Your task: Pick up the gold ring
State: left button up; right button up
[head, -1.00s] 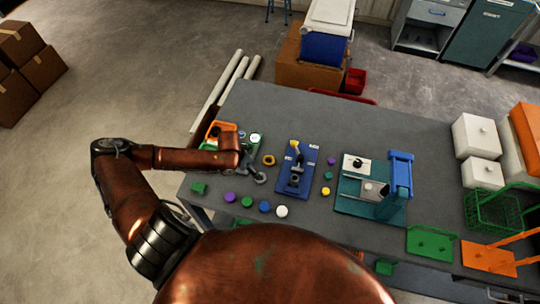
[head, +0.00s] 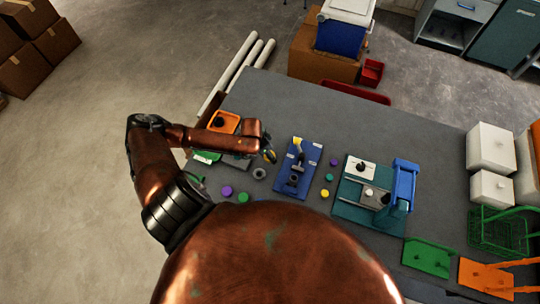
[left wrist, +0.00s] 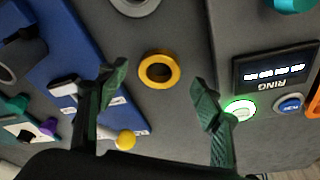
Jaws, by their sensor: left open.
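The gold ring (left wrist: 159,69) lies flat on the grey table in the left wrist view, its dark hole facing up. My left gripper (left wrist: 158,95) is open, with one green-black finger on each side of the ring's line and the ring just beyond the tips. The fingers hold nothing, and I cannot tell their exact height above the table. In the head view the gold ring (head: 271,157) is partly covered by my left gripper (head: 268,153). My right gripper is not in view.
A grey ring (head: 259,174) lies near the gold one. A blue board (head: 297,180) with a yellow-tipped fixture stands to the right. In the left wrist view a display panel (left wrist: 278,72) reading RING has a lit green button (left wrist: 240,109). A yellow knob (left wrist: 125,140) is near the left finger.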

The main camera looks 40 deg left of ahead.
pick_arm(q)
jog(key=shift+x, duration=0.95)
jog(key=c, duration=1.4)
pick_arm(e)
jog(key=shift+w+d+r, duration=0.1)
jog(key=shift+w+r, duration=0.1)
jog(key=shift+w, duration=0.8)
